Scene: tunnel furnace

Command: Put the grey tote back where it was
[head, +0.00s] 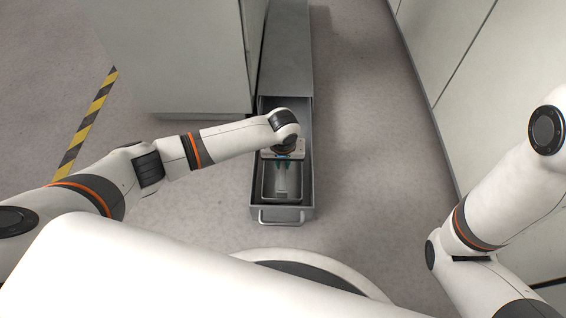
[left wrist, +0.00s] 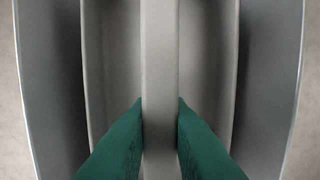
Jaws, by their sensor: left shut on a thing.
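The grey tote (head: 282,198) sits inside an open dark-grey drawer (head: 308,185), low near the floor. My left gripper (head: 286,180) reaches down over it. In the left wrist view the green fingers of my left gripper (left wrist: 160,108) are shut on the tote's grey handle bar (left wrist: 160,50), one on each side. The inside of the grey tote (left wrist: 110,60) shows on both sides of the bar, and the drawer's walls (left wrist: 38,60) stand outside it. Whether the tote touches the drawer floor cannot be told. My right arm shows at the right; its gripper is out of view.
The drawer has a bar handle (head: 281,222) at its near end. Behind it runs a long grey housing (head: 285,50). A pale cabinet (head: 195,60) stands to the left and a pale wall (head: 470,70) to the right. The floor (head: 370,150) right of the drawer is clear.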

